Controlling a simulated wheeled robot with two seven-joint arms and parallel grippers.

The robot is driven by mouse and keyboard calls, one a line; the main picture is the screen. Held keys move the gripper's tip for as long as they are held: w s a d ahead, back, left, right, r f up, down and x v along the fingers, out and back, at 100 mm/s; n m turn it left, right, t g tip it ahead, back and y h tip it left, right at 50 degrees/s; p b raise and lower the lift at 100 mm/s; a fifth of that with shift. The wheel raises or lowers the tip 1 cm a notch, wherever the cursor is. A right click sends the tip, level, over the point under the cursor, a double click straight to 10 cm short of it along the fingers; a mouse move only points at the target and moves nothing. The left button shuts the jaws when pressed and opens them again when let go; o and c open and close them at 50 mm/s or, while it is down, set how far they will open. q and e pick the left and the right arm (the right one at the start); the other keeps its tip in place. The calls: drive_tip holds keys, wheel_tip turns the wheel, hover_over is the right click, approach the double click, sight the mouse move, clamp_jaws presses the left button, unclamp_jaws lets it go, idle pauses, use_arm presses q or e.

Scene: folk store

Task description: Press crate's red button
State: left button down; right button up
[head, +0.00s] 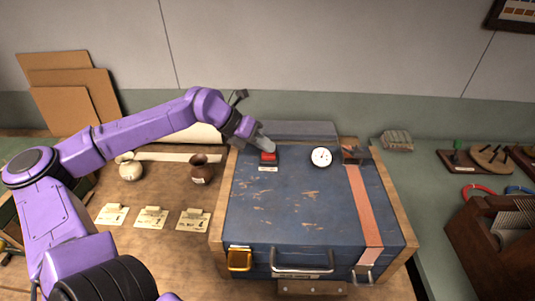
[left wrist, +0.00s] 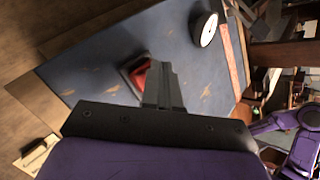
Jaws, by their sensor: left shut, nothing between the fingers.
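A blue crate (head: 300,211) with worn paint and wooden edges stands on the table in the head view. Its red button (head: 268,157) sits in a dark housing near the back left of the lid. My left gripper (head: 268,147) is shut and empty, with its fingertips at or just above the button. In the left wrist view the shut fingers (left wrist: 162,85) partly cover the red button (left wrist: 140,77). I cannot tell whether they touch it.
A white dial (head: 321,157) and an orange strap (head: 365,210) are on the lid. A cream jar (head: 130,168), a brown jar (head: 201,168) and paper tags (head: 151,217) lie left of the crate. A wooden rack (head: 490,245) stands at right.

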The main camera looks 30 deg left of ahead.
sight(265, 154)
use_arm(q)
drive_tip(key=shift+f, duration=0.35)
idle(0.5)
drive_tip(key=shift+r+p, duration=0.4)
drive_tip(key=shift+r, duration=0.55)
wheel_tip(265, 154, up, 5)
drive_tip(key=p, duration=0.3)
idle(0.6)
